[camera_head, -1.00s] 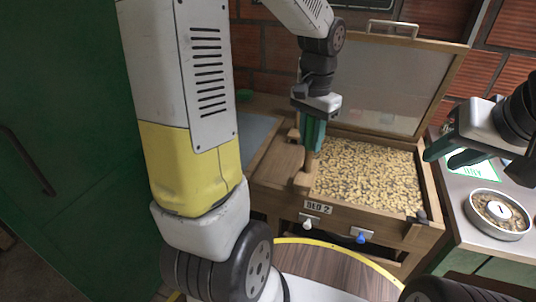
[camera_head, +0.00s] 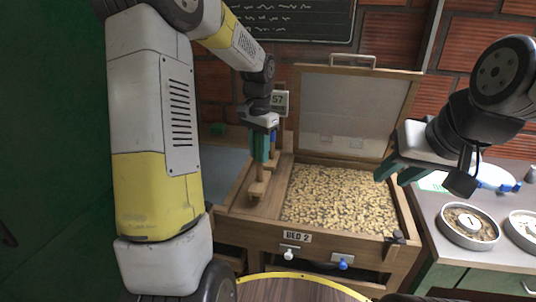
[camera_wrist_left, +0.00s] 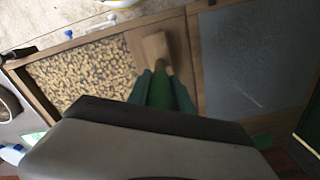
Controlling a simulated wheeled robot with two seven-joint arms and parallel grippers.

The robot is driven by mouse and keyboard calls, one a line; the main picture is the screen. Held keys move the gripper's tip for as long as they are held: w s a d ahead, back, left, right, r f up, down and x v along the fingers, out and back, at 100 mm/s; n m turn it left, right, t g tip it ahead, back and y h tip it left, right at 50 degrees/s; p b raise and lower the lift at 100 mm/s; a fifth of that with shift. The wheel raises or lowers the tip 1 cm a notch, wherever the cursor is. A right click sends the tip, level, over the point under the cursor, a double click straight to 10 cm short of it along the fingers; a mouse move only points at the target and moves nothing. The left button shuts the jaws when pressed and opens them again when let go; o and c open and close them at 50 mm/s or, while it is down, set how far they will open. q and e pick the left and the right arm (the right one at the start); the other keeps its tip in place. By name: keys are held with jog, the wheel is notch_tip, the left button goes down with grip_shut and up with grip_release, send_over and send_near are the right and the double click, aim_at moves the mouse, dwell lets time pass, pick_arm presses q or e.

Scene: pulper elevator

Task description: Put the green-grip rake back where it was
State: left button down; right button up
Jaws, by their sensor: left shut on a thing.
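My left gripper (camera_head: 260,146) is shut on the green grip of the rake and holds it upright, wooden head down. The rake's wooden head (camera_head: 258,188) shows over the wooden left part of the bed; I cannot tell whether it touches. In the left wrist view the green grip (camera_wrist_left: 161,92) sits between the fingers, with the wooden head (camera_wrist_left: 155,47) beyond. My right gripper (camera_head: 396,176) is open and empty to the right of the bed.
The BED 2 tray of pale beans (camera_head: 335,200) lies right of the rake, its framed mesh lid (camera_head: 352,108) raised behind. Round dishes (camera_head: 469,226) stand on the right counter (camera_head: 437,212). A grey surface (camera_head: 222,172) is left of the bed.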

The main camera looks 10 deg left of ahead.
aim_at(259, 160)
pick_arm(q)
jog(key=shift+w+a, duration=0.1)
jog(key=shift+w, duration=0.2)
jog(key=shift+w+f, duration=0.1)
jog(key=shift+f, duration=1.8)
jog(key=c, duration=1.1)
grip_release()
jog(key=shift+c, duration=0.2)
